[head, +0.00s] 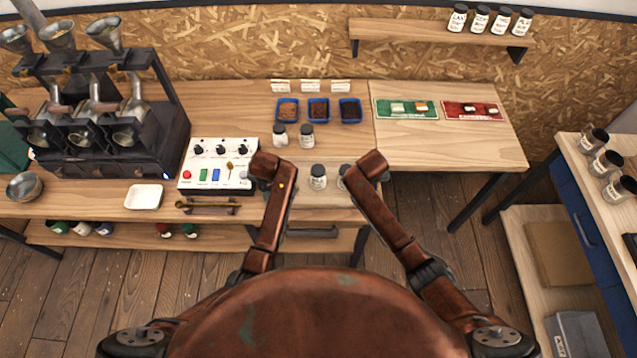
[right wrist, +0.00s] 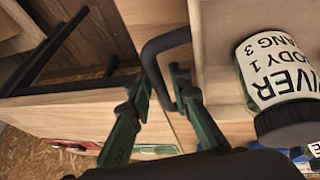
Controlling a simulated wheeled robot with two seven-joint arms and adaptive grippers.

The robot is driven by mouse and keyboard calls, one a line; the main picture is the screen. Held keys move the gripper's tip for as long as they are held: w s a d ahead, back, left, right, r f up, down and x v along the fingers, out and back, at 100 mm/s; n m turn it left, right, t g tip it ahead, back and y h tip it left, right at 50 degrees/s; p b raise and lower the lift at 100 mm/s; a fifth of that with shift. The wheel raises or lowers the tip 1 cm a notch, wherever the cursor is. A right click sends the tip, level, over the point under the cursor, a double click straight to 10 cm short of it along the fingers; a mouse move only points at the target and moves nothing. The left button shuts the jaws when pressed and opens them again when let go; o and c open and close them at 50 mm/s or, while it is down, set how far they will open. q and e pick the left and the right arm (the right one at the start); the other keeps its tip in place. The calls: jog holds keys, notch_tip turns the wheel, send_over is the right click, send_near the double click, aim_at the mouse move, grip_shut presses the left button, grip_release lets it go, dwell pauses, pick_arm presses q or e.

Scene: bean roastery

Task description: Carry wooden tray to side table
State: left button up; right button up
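In the right wrist view the tray (right wrist: 222,85) shows a black handle (right wrist: 165,42) and a jar with a white label (right wrist: 275,70). My right gripper (right wrist: 161,76) has its green fingers on either side of the handle bar; whether they press on it is unclear. My left gripper is hidden beneath its arm in the head view. The side table (head: 455,150) adjoins the bench on the right.
Green (head: 405,109) and red (head: 473,110) mats lie at the side table's back; its front is clear. Two jars (head: 307,135) and blue bean trays (head: 319,110) stand behind the wooden tray. A control box (head: 215,165) is to its left. A blue cabinet (head: 590,225) stands far right.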

grip_shut()
jog(key=shift+w, duration=0.1)
dwell(0.5)
